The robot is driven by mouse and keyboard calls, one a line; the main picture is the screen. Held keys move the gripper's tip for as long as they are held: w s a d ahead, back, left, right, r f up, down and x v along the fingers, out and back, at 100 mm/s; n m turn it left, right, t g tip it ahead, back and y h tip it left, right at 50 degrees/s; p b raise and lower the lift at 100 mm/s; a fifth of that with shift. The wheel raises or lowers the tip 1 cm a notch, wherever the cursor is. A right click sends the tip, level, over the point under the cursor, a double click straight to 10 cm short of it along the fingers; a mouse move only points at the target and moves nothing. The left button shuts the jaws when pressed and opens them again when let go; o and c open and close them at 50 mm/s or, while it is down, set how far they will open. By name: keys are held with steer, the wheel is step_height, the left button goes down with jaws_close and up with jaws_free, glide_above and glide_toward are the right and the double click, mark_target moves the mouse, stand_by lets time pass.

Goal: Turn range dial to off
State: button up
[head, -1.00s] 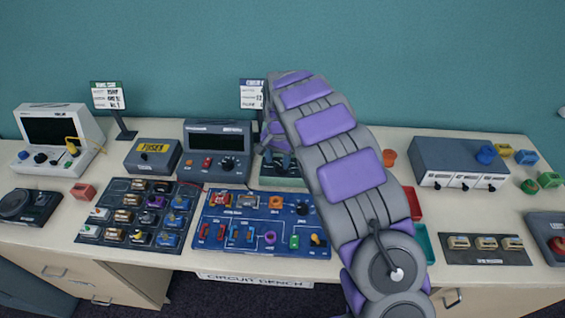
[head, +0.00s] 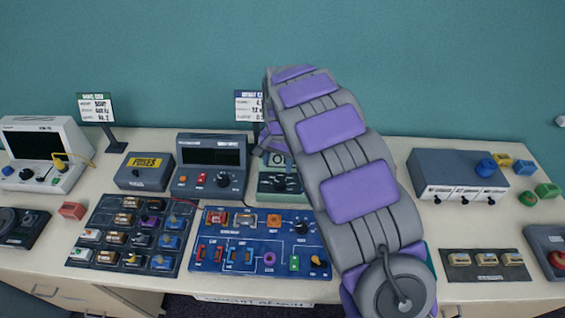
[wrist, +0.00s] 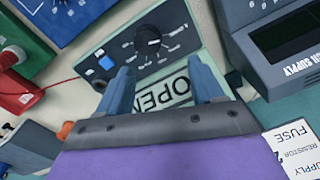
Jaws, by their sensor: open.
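The meter (wrist: 120,60) has a pale green case and a dark face with a black range dial (wrist: 148,41), ringed by small white marks too small to read. Its display (wrist: 168,88) reads OPEN. My gripper (wrist: 160,68) is open and empty, its two blue-grey fingers over the display, with the dial just beyond the tips. I cannot tell whether either finger touches the meter. In the head view the meter (head: 281,181) is partly hidden behind my arm, and my gripper (head: 272,140) shows only in part above it.
A grey bench supply (head: 212,165) stands close left of the meter. A blue circuit board (head: 210,262) lies in front of it, and a label stand (head: 249,105) behind. A fuse box (head: 147,171) and a dark component tray (head: 100,235) are farther left.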

step_height(320, 180, up, 13)
steer(key=d+p, duration=0.1)
steer(key=p, duration=0.5)
steer(key=shift+s+d, duration=0.25)
stand_by(0.8)
steer(key=shift+a, duration=0.35)
